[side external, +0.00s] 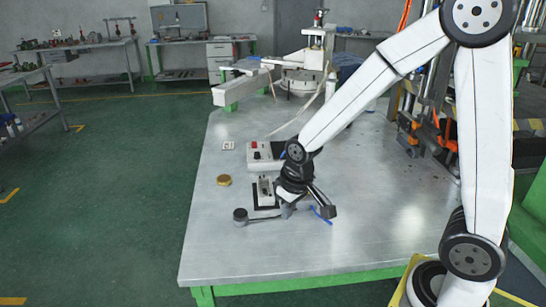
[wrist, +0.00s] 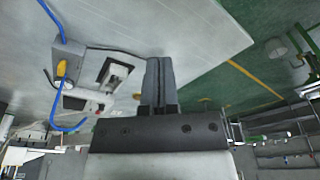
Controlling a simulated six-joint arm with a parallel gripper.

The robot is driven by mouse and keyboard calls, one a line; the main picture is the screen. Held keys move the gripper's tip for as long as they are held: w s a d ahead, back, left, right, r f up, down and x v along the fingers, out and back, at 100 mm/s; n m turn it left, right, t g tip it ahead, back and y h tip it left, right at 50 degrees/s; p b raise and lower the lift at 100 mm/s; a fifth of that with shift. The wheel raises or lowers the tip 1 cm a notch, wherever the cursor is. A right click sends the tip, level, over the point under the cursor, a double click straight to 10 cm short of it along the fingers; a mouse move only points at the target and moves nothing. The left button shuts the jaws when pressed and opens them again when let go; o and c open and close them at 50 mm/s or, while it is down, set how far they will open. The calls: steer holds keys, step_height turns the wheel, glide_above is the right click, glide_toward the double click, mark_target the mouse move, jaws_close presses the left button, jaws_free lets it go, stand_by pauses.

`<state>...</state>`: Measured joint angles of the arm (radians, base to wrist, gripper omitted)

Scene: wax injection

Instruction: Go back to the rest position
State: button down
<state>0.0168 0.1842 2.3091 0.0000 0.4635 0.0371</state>
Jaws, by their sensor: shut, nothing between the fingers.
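My gripper (side external: 287,212) is low over the front part of the metal table (side external: 350,240) in the side external view. In the wrist view my gripper (wrist: 158,62) shows its two grey fingers together, with nothing between them. A small device with a dark base (side external: 264,195) stands just left of my wrist; its light plate with a dark slot (wrist: 115,72) shows left of the fingers in the wrist view. Whether the rod touches my gripper is unclear.
A white control box with a red switch (side external: 264,153) sits behind my wrist. A brass round piece (side external: 223,180) and a small white plate (side external: 228,145) lie to the left. A wax machine (side external: 300,80) stands at the back. Blue cable (wrist: 65,127) is near the device. The table's front is clear.

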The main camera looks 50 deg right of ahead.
steer(key=s, duration=0.6)
steer(key=shift+s+a+f+n, duration=0.15)
steer(key=shift+s+a+n, duration=0.15)
steer(key=shift+s, duration=0.1)
stand_by(1.0)
